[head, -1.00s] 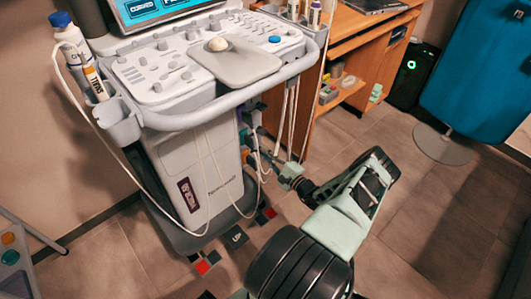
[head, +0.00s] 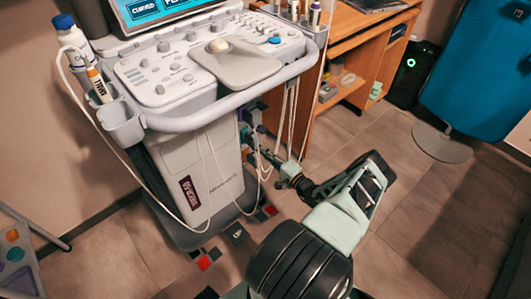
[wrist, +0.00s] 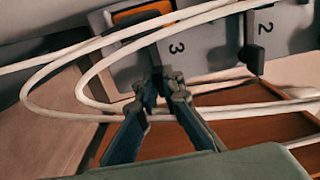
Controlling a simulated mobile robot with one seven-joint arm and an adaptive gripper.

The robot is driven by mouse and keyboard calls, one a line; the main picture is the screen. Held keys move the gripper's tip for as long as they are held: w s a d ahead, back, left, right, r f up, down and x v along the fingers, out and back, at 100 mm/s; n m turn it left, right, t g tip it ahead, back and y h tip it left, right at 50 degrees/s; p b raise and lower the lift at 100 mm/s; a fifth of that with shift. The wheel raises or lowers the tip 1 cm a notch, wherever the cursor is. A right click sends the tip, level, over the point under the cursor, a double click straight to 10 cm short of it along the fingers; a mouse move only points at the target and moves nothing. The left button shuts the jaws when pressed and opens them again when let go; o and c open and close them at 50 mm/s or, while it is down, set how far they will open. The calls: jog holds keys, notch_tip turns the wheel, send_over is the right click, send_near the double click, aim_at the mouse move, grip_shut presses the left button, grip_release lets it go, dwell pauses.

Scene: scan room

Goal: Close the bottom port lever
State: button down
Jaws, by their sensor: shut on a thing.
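The port panel is on the right side of the ultrasound cart (head: 210,185). In the wrist view I see a grey port block marked 3 (wrist: 200,48), with an orange part at its top left, and a port marked 2 (wrist: 285,30) to its right. A small dark lever (wrist: 253,59) sits on port 2. My gripper (wrist: 160,82) is shut at the port 3 block, on a dark piece that looks like its lever; the fingertips mostly hide it. In the head view my gripper (head: 264,152) reaches in at the cart's side, partly behind white cables.
White cables (wrist: 95,85) loop across the ports and around my fingers. In the head view more cables (head: 291,120) hang beside the cart. A wooden desk (head: 345,55) stands behind, and a blue chair (head: 475,70) is at the right. Floor at right is clear.

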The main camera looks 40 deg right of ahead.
jog(key=c, duration=2.1)
grip_release()
jog(key=s, duration=0.8)
jog(key=s+d, duration=0.1)
jog(key=s, duration=0.3)
